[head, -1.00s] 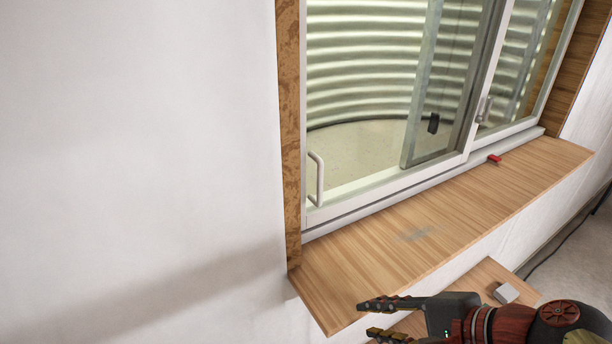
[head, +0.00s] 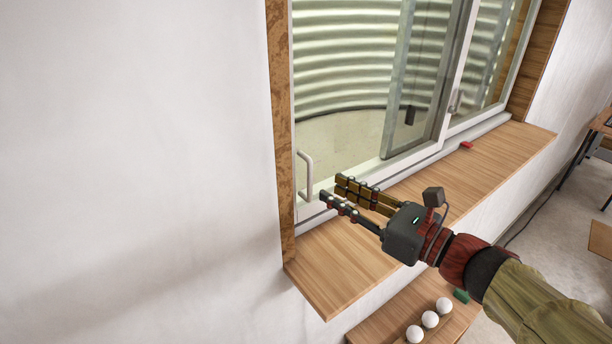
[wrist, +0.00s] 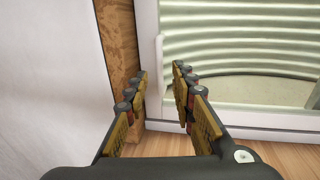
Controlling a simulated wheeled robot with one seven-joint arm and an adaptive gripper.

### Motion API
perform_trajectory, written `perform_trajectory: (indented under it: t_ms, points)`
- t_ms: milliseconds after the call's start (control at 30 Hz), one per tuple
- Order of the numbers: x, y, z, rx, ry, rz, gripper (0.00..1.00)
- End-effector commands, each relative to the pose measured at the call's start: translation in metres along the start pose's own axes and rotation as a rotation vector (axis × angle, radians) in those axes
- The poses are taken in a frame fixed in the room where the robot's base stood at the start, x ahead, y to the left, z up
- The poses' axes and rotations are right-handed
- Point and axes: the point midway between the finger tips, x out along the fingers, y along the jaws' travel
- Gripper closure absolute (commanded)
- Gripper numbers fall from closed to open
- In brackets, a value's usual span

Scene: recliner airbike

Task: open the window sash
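The window sash (head: 345,182) has a white frame and glass, and stands in the wall opening. Its white bar handle (head: 305,178) is upright at the sash's left edge. The handle (wrist: 159,62) also shows in the wrist view, beyond and between my fingertips, its lower part near them. My gripper (head: 332,189) is open and empty, just right of the handle in the head view, above the wooden sill (head: 345,265). Its two fingers (wrist: 160,80) are spread apart in the wrist view. I cannot tell whether a finger touches the handle.
A second handle (head: 456,101) sits on the right-hand window part. A small red block (head: 467,145) lies by the track on the sill. White balls (head: 430,319) and a green block (head: 461,296) rest on a lower wooden surface. The white wall (head: 140,170) fills the left.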

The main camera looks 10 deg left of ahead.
Motion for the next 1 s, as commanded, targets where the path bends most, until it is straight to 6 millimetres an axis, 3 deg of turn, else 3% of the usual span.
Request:
perform_trajectory:
  t_ms: [500,933,1000]
  points:
    - [0.067,0.001,0.001,0.002,-0.001,0.002,0.75]
    - [0.076,0.0,0.0,0.0,0.0,-0.001,0.75]
    - [0.076,0.0,0.0,0.0,0.0,-0.001,0.79]
